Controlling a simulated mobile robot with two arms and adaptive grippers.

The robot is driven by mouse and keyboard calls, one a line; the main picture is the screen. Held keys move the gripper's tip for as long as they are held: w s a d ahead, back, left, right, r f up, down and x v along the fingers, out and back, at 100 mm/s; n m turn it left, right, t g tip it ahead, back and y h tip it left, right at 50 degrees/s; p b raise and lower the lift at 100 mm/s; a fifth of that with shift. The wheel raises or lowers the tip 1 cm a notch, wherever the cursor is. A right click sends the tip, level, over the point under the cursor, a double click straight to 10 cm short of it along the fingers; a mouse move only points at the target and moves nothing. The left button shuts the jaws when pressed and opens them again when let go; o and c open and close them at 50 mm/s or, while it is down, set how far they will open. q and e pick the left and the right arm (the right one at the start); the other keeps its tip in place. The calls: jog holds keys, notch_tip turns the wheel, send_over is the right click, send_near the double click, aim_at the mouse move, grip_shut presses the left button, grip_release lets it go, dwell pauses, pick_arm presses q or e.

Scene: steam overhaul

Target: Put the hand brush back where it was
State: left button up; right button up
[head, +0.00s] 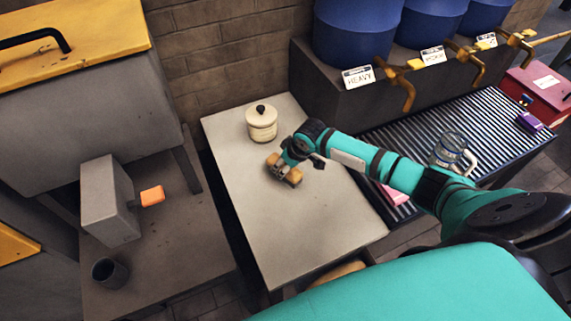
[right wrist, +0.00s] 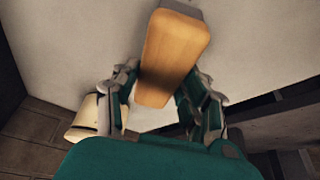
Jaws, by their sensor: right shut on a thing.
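The hand brush (head: 293,178) shows as a tan wooden block over the light table (head: 300,225), close to the jar. My right gripper (head: 284,168) is shut on it from above. In the right wrist view the wooden top of the hand brush (right wrist: 174,50) lies between the fingers of my right gripper (right wrist: 160,88), with a grey part showing at its far end. The bristles are hidden, and I cannot tell whether the brush touches the tabletop. My left gripper is not in view.
A cream lidded jar (head: 261,125) stands at the table's back, beside the brush. The table's front half is clear. A ribbed rack (head: 405,135) at right bears a glass jug (head: 449,150). Brass taps (head: 400,85) jut out above it. A grey bench stands left.

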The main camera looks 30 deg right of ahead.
jog(key=shift+f, duration=0.15)
jog(key=o, duration=1.1)
jog(key=shift+s+d+r, duration=0.1)
jog(key=shift+r, duration=0.4)
jog(key=v, duration=1.1)
jog(key=shift+r, duration=0.15)
jog(key=shift+s, duration=0.1)
